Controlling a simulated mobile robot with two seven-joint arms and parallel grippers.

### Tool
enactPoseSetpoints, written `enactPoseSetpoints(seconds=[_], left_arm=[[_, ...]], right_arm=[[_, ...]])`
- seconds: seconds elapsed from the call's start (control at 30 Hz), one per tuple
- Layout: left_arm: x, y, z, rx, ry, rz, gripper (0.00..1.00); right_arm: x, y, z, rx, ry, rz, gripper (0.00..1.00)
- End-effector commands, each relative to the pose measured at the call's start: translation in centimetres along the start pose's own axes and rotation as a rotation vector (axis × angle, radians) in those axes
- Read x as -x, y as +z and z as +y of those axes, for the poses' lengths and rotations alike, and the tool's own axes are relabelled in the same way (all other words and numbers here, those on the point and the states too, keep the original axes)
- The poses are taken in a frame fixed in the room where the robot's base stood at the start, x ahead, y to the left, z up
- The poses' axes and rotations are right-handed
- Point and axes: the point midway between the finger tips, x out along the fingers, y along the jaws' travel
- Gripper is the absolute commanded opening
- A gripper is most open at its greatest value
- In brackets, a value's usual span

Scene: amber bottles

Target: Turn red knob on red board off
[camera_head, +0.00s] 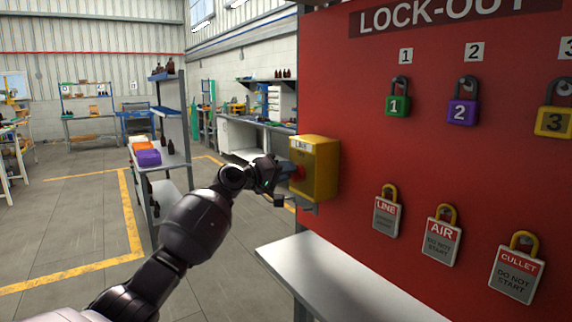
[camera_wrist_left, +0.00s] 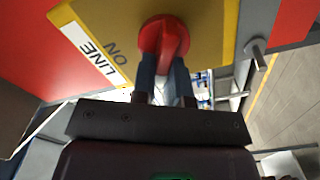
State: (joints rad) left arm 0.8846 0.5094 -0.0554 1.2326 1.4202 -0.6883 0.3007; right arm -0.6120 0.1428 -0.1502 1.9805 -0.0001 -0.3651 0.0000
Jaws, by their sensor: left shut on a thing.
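The red board (camera_head: 345,130) with the LOCK-OUT heading fills the right of the head view. A yellow box (camera_head: 318,168) is mounted at its left edge. The red knob (camera_wrist_left: 165,38) is on the box's face, which carries a LINE label and the word ON in the left wrist view. In the head view the red knob (camera_head: 299,173) is partly hidden by my gripper. My left gripper (camera_wrist_left: 164,62) is shut on the red knob, with its two dark fingers on either side of it. My right gripper is not in view.
Padlocks (camera_head: 397,104) and tags (camera_head: 387,215) hang on the board. A white shelf (camera_head: 340,285) juts out below it. A grey shelf rack (camera_head: 175,150) with bottles and bins stands behind my left arm. Floor space is open at the left.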

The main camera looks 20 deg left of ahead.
Motion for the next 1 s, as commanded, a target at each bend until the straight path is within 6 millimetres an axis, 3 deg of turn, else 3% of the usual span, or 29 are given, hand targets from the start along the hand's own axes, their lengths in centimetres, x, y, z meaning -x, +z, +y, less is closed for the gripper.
enactPoseSetpoints(seconds=[0.5, 0.77, 1.0], left_arm=[[0.0, 0.0, -0.5, 0.411, 0.001, 0.001, 0.00], [0.0, 0.1, -0.8, 0.510, 0.002, 0.002, 0.00], [0.0, 0.2, -0.9, 0.539, 0.001, 0.002, 0.00]], right_arm=[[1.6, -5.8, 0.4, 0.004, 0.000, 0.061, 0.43], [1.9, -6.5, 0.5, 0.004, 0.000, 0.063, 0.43], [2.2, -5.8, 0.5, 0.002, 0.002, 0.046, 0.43]])
